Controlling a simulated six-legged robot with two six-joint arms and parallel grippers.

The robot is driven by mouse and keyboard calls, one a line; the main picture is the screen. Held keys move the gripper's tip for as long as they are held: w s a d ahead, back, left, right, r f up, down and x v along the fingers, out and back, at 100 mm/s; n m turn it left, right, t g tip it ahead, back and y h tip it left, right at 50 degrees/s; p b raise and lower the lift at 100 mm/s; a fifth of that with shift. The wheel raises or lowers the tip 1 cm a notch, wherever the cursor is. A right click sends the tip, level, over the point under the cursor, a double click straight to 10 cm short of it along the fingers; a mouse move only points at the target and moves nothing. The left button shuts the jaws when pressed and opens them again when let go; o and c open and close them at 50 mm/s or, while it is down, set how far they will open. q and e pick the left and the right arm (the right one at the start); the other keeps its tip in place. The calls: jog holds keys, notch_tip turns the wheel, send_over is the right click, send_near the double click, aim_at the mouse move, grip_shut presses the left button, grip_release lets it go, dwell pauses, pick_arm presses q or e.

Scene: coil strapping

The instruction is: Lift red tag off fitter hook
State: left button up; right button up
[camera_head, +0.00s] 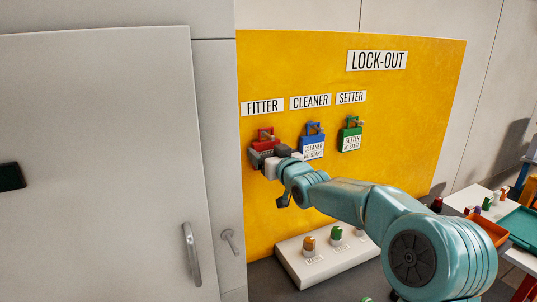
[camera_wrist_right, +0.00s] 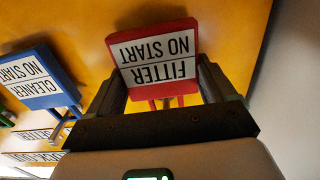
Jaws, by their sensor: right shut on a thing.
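The red tag (camera_head: 264,144) is at the hook under the FITTER label (camera_head: 263,106) on the yellow lock-out board (camera_head: 400,110). In the right wrist view the red tag (camera_wrist_right: 155,58) reads FITTER NO START, upside down. My right gripper (camera_head: 268,158) is shut on the red tag, with one finger on each side of it in the wrist view (camera_wrist_right: 163,85). The hook is largely hidden, and I cannot tell whether the tag still hangs on it. My left gripper is not in view.
A blue CLEANER tag (camera_head: 313,146) and a green SETTER tag (camera_head: 350,137) hang to the right. Below stands a pale box with coloured knobs (camera_head: 310,265). A grey cabinet door (camera_head: 100,150) is at left. A side table with trays (camera_head: 515,228) is at far right.

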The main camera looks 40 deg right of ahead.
aim_at(268, 148)
jog(key=shift+r, duration=0.3)
jog(key=shift+b+v, duration=0.9)
jog(key=shift+v, duration=0.55)
jog(key=shift+s+a+r+b, duration=0.2)
jog(key=shift+s+a+b, duration=0.1)
jog(key=shift+s, duration=0.35)
jog(key=shift+s+a+r+b, duration=0.15)
jog(key=shift+s+r+b, duration=0.1)
jog(key=shift+s, duration=0.4)
